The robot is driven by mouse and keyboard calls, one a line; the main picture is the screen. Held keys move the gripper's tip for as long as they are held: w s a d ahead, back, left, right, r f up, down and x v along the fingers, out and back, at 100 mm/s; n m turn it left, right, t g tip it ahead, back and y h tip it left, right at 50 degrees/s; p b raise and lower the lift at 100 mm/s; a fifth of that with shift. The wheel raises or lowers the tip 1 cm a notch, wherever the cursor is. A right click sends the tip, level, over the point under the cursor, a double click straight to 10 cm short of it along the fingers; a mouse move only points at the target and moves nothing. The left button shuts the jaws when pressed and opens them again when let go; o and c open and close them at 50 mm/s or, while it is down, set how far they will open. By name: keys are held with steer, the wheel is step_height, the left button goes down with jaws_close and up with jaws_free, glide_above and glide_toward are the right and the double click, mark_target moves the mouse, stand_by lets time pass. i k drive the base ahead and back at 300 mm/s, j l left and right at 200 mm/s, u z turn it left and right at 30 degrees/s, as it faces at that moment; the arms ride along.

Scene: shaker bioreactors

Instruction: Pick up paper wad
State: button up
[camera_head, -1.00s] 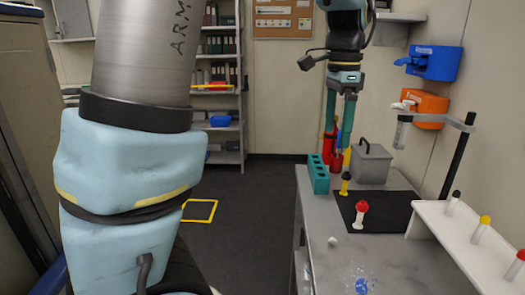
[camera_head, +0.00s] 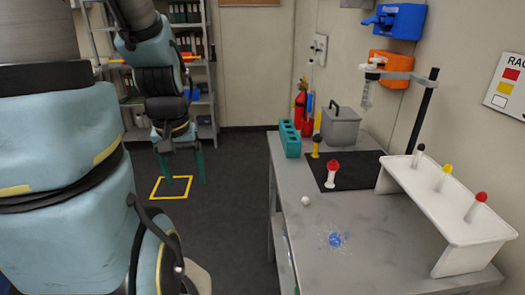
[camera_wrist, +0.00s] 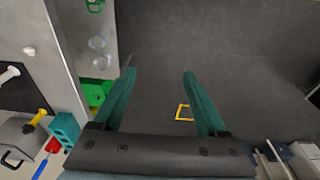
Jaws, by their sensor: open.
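A small white paper wad (camera_head: 306,200) lies on the grey table (camera_head: 290,175), near its left edge and in front of the black mat. In the wrist view the wad (camera_wrist: 29,51) is at the upper left on the tabletop. My gripper (camera_head: 185,180) hangs over the dark floor, left of the table and well apart from the wad. In the wrist view its two teal fingers (camera_wrist: 159,73) are spread with only floor between them.
A clamp stand (camera_head: 424,110) rises at the right. Yellow floor marking (camera_head: 170,196) lies beneath my gripper.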

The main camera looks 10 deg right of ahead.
mark_target(305, 201)
steer(key=i+j, duration=0.35)
steer(key=i, duration=0.15)
steer(key=i+j, duration=0.3)
steer(key=i, duration=0.2)
steer(key=i+j+z, duration=0.1)
steer(key=z, duration=1.6)
steer(key=i+j, duration=0.05)
steer(key=j, duration=0.05)
